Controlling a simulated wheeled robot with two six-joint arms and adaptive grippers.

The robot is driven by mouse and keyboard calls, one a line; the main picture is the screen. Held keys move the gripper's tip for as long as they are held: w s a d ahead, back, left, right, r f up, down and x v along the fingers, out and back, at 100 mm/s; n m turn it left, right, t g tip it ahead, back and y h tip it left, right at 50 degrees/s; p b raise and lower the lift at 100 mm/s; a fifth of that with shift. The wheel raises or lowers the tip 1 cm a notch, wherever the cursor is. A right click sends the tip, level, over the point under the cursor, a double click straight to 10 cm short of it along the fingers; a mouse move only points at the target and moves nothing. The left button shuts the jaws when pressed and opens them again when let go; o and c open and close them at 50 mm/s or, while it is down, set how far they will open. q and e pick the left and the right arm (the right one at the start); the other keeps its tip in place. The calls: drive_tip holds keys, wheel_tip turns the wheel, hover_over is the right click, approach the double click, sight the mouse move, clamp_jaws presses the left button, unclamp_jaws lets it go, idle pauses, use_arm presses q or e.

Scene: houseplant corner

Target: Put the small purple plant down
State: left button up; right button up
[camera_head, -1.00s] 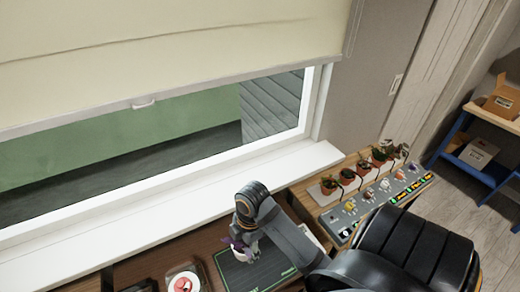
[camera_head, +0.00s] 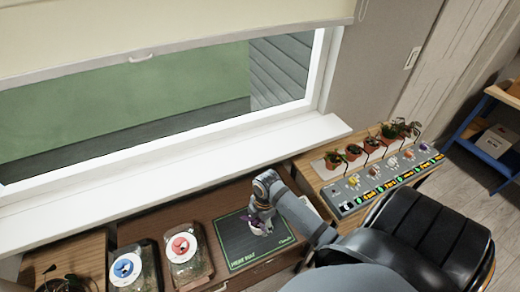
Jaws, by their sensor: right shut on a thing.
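The small purple plant (camera_head: 257,227) is in my right gripper (camera_head: 259,217), low over the green mat (camera_head: 234,257). A white part, perhaps its pot, shows below the purple leaves. I cannot tell whether it touches the mat. My right gripper is shut on it and points down, and its fingers partly hide the plant. My left gripper does not show.
Two clear containers, one with a blue-ringed lid (camera_head: 124,267) and one with a red-ringed lid (camera_head: 180,245), stand left of the mat. Several potted plants (camera_head: 354,152) stand at the right behind a grey labelled panel (camera_head: 390,186). The window sill runs behind. Bare mat lies around the plant.

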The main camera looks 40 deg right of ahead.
drive_tip(key=f, duration=0.1)
drive_tip(key=w+d+f, duration=0.2)
drive_tip(key=f, duration=0.1)
drive_tip(key=shift+w, duration=0.2)
wheel_tip(320, 180, down, 4)
drive_tip(key=shift+w+d+r, duration=0.1)
drive_tip(key=shift+r, duration=0.1)
drive_tip(key=shift+f, duration=0.1)
drive_tip(key=o, duration=1.3)
drive_tip(key=shift+o, duration=0.2)
